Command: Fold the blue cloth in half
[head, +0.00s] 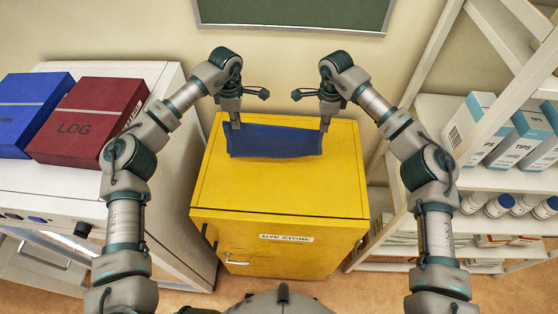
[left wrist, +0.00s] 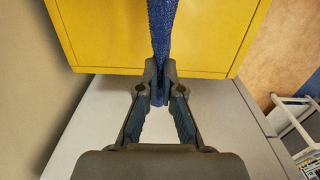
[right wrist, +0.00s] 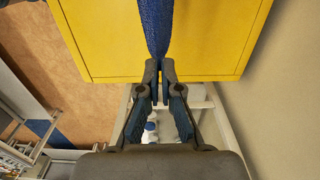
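The blue cloth (head: 275,142) is stretched between my two grippers over the back part of the yellow cabinet top (head: 280,185). My left gripper (head: 236,122) is shut on its left end; the left wrist view shows the cloth (left wrist: 161,35) pinched between the fingertips. My right gripper (head: 326,122) is shut on its right end; the right wrist view shows the cloth (right wrist: 155,30) between those fingertips. Both wrist views see the cloth as a narrow strip, nearly edge-on. I cannot tell whether its lower edge touches the cabinet top.
The front of the cabinet top is clear. Blue (head: 32,112) and red (head: 90,120) boxes stand on the white unit at left. A shelf (head: 430,110) with cartons (head: 515,135) and bottles stands at right. The wall is close behind the cabinet.

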